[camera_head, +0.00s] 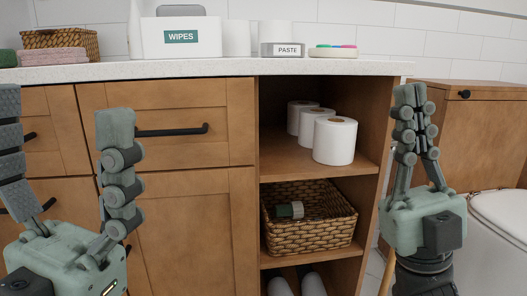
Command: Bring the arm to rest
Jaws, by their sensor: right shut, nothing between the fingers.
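My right gripper (410,92) points up at the right of the view, in front of the gap between the open shelf and the toilet. Its fingers are together and nothing is between them. My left gripper (62,118) is at the lower left, in front of the wooden drawers. Its two fingers stand wide apart, with nothing seen between them. Neither gripper visibly holds an object.
The wooden vanity (195,98) has an open shelf (285,158) with several paper rolls (334,141). Below is a wicker basket (308,230) holding a dark green item. A wipes box (180,38) stands on the counter (240,67). A toilet (500,222) is at right.

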